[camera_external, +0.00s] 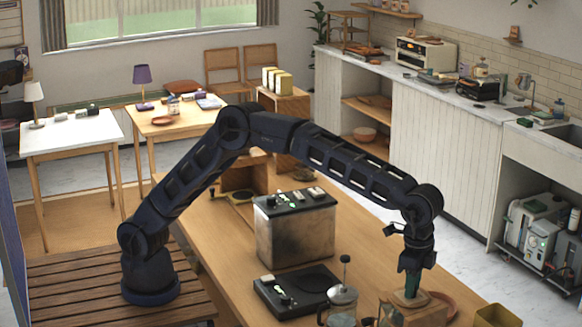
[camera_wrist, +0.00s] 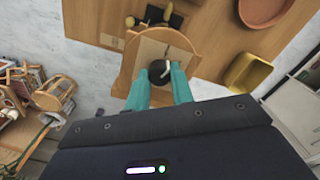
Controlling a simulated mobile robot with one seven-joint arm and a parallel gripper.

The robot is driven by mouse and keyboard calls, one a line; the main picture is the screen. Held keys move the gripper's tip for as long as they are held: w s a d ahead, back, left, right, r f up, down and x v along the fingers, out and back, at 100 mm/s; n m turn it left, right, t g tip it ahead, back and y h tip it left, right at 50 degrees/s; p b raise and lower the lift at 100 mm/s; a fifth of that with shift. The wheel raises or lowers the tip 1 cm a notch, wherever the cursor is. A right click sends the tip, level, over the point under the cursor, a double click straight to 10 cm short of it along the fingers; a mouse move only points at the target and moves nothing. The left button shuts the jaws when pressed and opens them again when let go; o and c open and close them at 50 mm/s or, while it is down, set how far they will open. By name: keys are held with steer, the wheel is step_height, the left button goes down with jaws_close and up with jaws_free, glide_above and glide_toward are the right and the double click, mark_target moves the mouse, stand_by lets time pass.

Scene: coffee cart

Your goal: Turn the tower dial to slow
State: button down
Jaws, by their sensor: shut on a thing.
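A round black dial (camera_wrist: 160,77) with a pale pointer mark sits on a light panel of a wooden tower (camera_wrist: 128,68) in the wrist view. The pointer runs toward the upper right; I cannot read any slow marking. My gripper (camera_wrist: 160,86) has its teal fingers on either side of the dial and is shut on it. In the external view my gripper (camera_external: 411,287) points down onto the top of the wooden tower (camera_external: 427,315), at the lower right. The dial is hidden there behind the fingers.
A black-topped machine (camera_external: 296,232), a flat black device (camera_external: 295,288) and a glass press (camera_external: 341,300) stand left of the tower on the counter. A terracotta dish (camera_wrist: 266,10) and a yellow bin (camera_wrist: 247,72) lie right of it in the wrist view.

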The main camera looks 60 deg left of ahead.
steer(key=m, duration=0.7)
steer(key=shift+r, duration=0.1)
stand_by(0.5)
steer(key=c, duration=1.2)
jaws_free()
step_height(320, 180, up, 11)
